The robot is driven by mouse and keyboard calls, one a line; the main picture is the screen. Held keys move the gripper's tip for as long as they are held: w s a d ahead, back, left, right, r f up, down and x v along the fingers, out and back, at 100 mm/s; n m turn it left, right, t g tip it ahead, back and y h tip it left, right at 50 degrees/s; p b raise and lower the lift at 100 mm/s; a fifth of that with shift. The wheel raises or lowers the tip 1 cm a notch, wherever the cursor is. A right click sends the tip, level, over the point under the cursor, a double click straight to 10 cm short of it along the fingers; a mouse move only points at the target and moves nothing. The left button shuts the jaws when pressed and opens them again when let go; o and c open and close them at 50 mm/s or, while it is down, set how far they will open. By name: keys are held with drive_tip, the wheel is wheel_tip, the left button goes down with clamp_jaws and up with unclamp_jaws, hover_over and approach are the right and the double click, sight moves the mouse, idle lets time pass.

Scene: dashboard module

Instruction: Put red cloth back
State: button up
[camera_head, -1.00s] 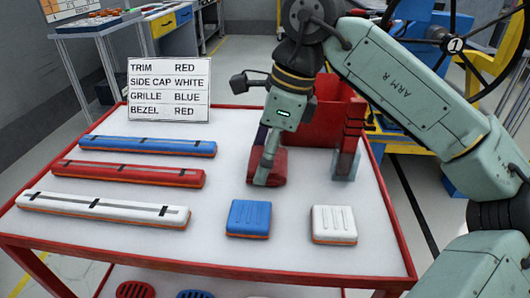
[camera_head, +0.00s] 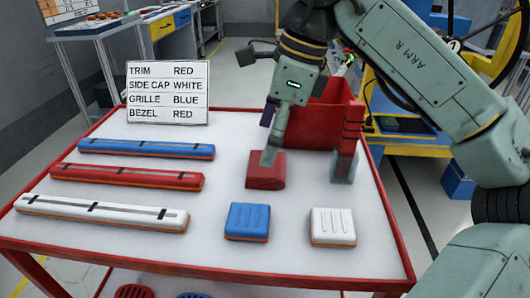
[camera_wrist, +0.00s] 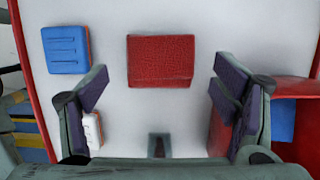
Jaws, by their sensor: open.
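The red cloth (camera_head: 265,176) is a small folded, textured rectangle on the white table top, behind the blue block. In the wrist view the cloth (camera_wrist: 160,61) lies flat at the upper middle. My gripper (camera_head: 307,160) is open and empty above the table. In the head view one finger overlaps the cloth's upper edge and the other is to its right. In the wrist view my gripper (camera_wrist: 161,72) has its purple-padded fingers wide apart, one to each side of the cloth. I cannot tell the height of the fingertips exactly.
A red open bin (camera_head: 322,118) stands behind my gripper; something blue (camera_wrist: 282,120) shows inside it. A blue block (camera_head: 247,221) and a white block (camera_head: 333,227) sit in front. Blue, red and white trim strips (camera_head: 125,174) lie left, below a sign (camera_head: 167,92).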

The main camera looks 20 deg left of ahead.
drive_tip(key=v, duration=0.7)
idle(0.3)
